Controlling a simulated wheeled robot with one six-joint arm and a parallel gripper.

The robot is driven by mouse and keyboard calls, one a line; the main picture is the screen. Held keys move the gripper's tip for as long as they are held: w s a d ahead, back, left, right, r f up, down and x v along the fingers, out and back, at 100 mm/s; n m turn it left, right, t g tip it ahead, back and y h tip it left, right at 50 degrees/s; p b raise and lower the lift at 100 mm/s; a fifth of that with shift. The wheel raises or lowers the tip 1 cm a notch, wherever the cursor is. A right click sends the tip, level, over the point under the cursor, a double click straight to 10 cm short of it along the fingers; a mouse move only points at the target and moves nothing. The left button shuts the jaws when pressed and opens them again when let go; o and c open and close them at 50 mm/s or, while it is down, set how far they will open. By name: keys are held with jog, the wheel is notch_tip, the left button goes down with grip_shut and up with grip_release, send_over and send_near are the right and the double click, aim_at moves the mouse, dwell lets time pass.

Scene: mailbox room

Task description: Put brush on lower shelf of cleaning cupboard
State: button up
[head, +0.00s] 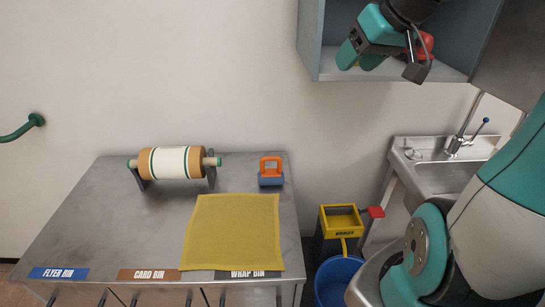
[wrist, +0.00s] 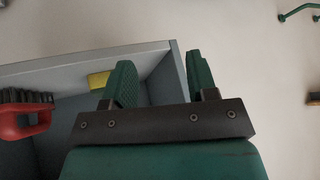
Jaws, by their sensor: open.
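A red-handled brush (wrist: 25,122) with dark bristles is inside the grey open-fronted cupboard (wrist: 100,62), at the left of the wrist view. In the head view the brush (head: 426,44) shows red behind my wrist, partly hidden, apparently on the cupboard's bottom board. The cupboard (head: 312,42) hangs on the wall at top right. My gripper (head: 360,57) is at the cupboard's front, to the left of the brush. In the wrist view my gripper (wrist: 160,65) has its two green fingers apart, with nothing between them. It does not touch the brush.
A yellow item (wrist: 99,79) lies in the cupboard near my finger. Below left, a metal table (head: 120,220) holds a paper roll (head: 172,162), a yellow cloth (head: 232,230) and an orange-and-blue item (head: 271,172). A blue bucket (head: 338,280) and a sink (head: 450,178) are at right.

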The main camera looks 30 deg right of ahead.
jog(key=s+a+f+n+g+y, duration=0.1)
jog(key=a+f+n+g+y, duration=0.2)
jog(key=a, duration=1)
jog(key=s+a+f+n+g, duration=0.4)
jog(key=s+a+f+n, duration=0.1)
jog(key=s+a, duration=0.7)
jog(key=shift+s+a+f, duration=0.15)
jog(key=shift+a+f, duration=0.5)
jog(key=shift+a, duration=0.2)
